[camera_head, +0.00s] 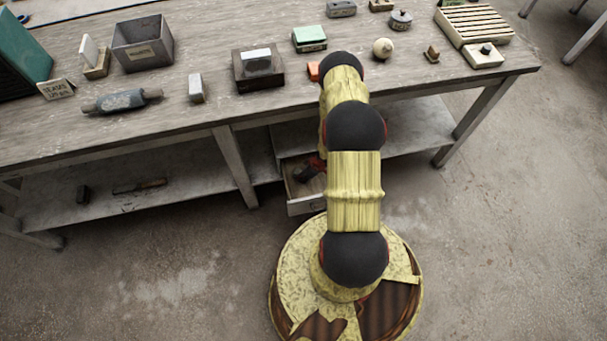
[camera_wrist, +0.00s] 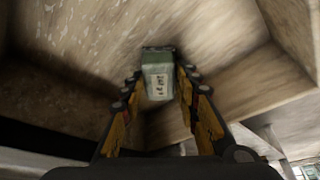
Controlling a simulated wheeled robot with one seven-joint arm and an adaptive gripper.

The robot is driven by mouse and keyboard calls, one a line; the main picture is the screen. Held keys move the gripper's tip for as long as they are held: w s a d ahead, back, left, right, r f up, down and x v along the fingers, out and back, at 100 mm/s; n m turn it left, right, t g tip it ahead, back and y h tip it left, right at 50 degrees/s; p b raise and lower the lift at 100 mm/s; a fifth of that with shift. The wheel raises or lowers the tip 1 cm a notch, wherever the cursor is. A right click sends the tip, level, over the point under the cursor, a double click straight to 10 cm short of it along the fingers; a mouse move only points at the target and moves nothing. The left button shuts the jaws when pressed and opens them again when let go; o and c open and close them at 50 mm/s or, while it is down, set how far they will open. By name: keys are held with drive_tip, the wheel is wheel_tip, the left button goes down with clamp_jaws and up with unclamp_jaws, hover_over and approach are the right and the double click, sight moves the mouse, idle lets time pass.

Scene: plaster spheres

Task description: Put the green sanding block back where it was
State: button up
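A green block (camera_wrist: 158,82) with a pale marked label lies between the two fingers of my gripper (camera_wrist: 160,72) in the wrist view. The fingers stand close along its two sides, and whether both touch it is not clear. Wooden boards surround it, seemingly the inside of the open drawer (camera_head: 305,206) under the table. In the head view my gripper (camera_head: 312,168) reaches into this drawer and the block there is hidden. Another green, labelled, box-like thing (camera_head: 309,38) stands on the table top behind my arm.
My arm passes over the table's front edge. A slatted rack (camera_head: 474,22) stands at the right.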

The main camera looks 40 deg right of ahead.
drive_tip(key=o, duration=0.4)
drive_tip(key=shift+c, duration=0.2)
drive_tip(key=shift+r, duration=0.1)
drive_tip(key=shift+r+p, duration=0.3)
drive_tip(key=shift+r, duration=0.05)
drive_tip(key=p+v, duration=0.4)
drive_tip(key=v, duration=0.7)
drive_tip(key=shift+s+r, duration=0.2)
